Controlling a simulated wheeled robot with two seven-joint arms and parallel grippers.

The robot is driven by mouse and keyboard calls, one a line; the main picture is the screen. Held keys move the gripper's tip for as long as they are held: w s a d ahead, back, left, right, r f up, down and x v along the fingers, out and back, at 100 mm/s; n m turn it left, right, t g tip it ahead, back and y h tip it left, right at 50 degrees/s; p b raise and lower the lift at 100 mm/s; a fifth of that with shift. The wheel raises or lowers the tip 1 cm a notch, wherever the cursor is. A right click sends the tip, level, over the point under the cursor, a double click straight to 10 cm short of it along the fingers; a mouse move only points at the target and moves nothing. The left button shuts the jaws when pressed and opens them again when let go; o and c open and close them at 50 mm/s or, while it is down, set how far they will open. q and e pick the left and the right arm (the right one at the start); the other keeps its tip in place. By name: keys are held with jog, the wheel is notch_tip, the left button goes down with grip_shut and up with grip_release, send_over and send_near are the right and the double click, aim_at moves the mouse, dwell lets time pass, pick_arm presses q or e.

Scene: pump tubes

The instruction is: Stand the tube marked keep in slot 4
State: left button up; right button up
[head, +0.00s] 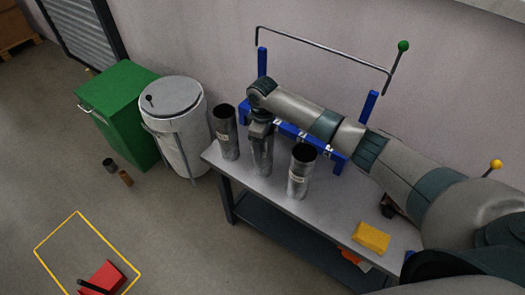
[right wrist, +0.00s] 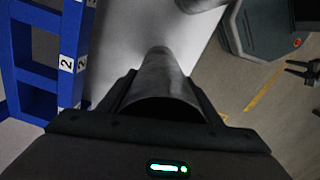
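Three grey metal tubes stand in a row on the bench: a left tube (head: 228,145), a middle tube (head: 262,160) and a right tube (head: 299,184). The outer two carry small pale labels too small to read. My right gripper (head: 262,132) is over the middle tube's top. In the right wrist view its fingers (right wrist: 164,95) lie close along both sides of this tube (right wrist: 162,75), with no gap visible. The blue rack (head: 262,62) stands behind, mostly covered by my right arm. A slot label "2" shows on the rack (right wrist: 66,85) in the right wrist view. My left gripper does not show.
A yellow block (head: 371,238) lies on the bench (head: 328,215). A white lidded drum (head: 180,140) and a green bin (head: 122,110) stand left of it. Two small cylinders and a red object (head: 103,277) are on the floor.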

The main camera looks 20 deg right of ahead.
jog(key=c, duration=0.4)
jog(key=shift+o, duration=0.2)
jog(key=shift+r, duration=0.1)
notch_tip(320, 180, up, 9)
jog(key=b, duration=0.2)
jog(key=shift+b, duration=0.4)
jog(key=shift+r, duration=0.5)
